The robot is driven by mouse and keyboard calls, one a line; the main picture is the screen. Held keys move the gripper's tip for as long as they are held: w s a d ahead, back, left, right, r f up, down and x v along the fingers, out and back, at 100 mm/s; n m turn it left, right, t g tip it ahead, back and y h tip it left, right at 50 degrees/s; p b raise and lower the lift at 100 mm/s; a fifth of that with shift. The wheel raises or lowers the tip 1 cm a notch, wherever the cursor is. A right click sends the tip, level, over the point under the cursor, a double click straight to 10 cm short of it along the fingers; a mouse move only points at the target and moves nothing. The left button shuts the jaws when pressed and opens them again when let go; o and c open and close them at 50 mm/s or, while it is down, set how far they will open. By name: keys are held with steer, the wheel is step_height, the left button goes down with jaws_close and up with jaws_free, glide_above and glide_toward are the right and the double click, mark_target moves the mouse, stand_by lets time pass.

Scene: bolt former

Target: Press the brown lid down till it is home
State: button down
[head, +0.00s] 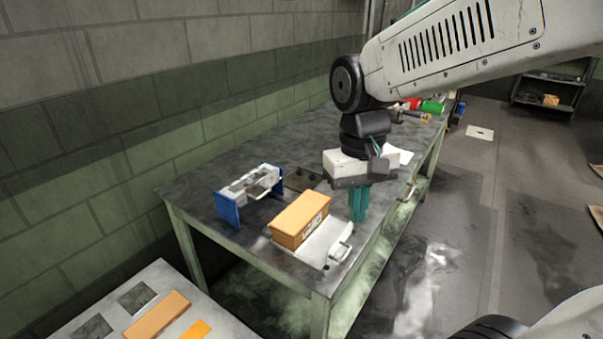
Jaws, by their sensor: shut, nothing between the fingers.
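A brown-orange box (294,236) stands on the grey workbench, near its front edge. Its flat brown top, which looks like the lid (302,212), lies on it; I cannot tell from here whether a gap is left under it. My gripper (358,218) points down with its teal fingers together and empty. In the picture it is to the right of the box, apart from the lid, over the right part of the bench.
A pale plate with a handle (340,250) lies right beside the box. A blue-sided fixture (228,210) stands to its left. A low white table (75,325) at the lower left carries a flat brown piece (157,315). Coloured items (432,107) stand at the bench's far end.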

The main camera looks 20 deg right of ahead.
mark_target(302, 210)
steer(key=w+a+f+m+t, duration=0.15)
steer(key=w+m, duration=0.35)
steer(key=w, duration=0.5)
steer(key=w+a+f+m+g, duration=0.1)
steer(key=w+f+m, duration=0.3)
steer(key=w, duration=0.6)
steer(key=shift+m+t, duration=0.25)
steer(key=shift+m, duration=0.25)
step_height(302, 210, down, 5)
steer(key=shift+w+d+f, duration=0.15)
steer(key=shift+f, duration=0.35)
steer(key=shift+f, duration=0.9)
steer(key=shift+r, duration=0.1)
steer(key=shift+r, duration=1.2)
